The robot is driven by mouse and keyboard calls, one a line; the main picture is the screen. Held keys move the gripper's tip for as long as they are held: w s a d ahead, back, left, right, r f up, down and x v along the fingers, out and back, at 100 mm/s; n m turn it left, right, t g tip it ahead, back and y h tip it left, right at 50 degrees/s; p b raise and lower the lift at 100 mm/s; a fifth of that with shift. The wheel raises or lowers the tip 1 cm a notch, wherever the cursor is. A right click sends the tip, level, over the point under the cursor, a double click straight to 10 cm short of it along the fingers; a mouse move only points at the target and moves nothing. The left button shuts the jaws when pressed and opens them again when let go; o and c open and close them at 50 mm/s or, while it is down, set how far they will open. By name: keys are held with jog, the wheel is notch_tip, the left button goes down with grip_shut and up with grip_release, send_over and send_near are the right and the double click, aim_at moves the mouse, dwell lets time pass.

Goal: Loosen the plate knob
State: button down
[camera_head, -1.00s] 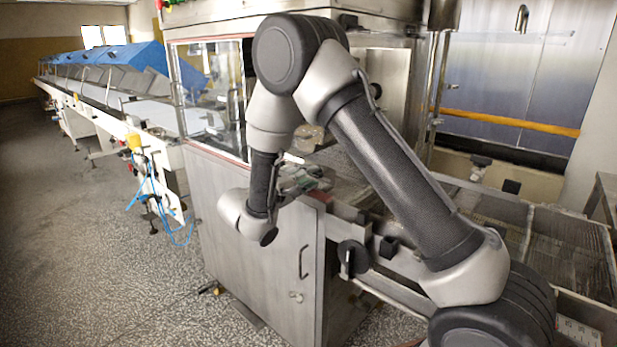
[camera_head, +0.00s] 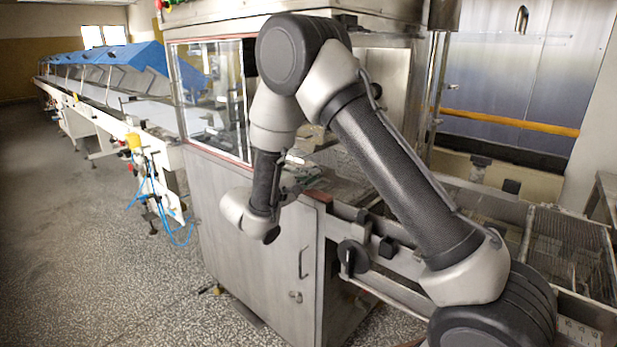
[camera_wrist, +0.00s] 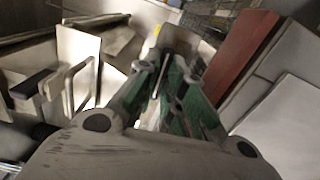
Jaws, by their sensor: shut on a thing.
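My gripper (camera_wrist: 172,62) shows in the wrist view, its green-sided fingers drawn together at the tips. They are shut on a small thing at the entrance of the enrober. I take it for the plate knob, but the fingers and blur hide most of it. In the head view my gripper (camera_head: 291,184) is largely hidden by my wrist, near the upper edge of the steel cabinet (camera_head: 265,250).
A red-brown strip (camera_wrist: 240,57) lies right of the fingers in the wrist view. In the head view, a black round handle (camera_head: 353,258) sticks out of the machine's side rail. A wire mesh belt (camera_head: 570,245) is at right. The floor at left is open.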

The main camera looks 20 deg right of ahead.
jog(key=n, duration=0.4)
jog(key=shift+n, duration=0.3)
jog(key=n, duration=0.9)
jog(key=shift+n, duration=1.8)
jog(key=shift+f, duration=0.1)
jog(key=c, duration=1.5)
grip_release()
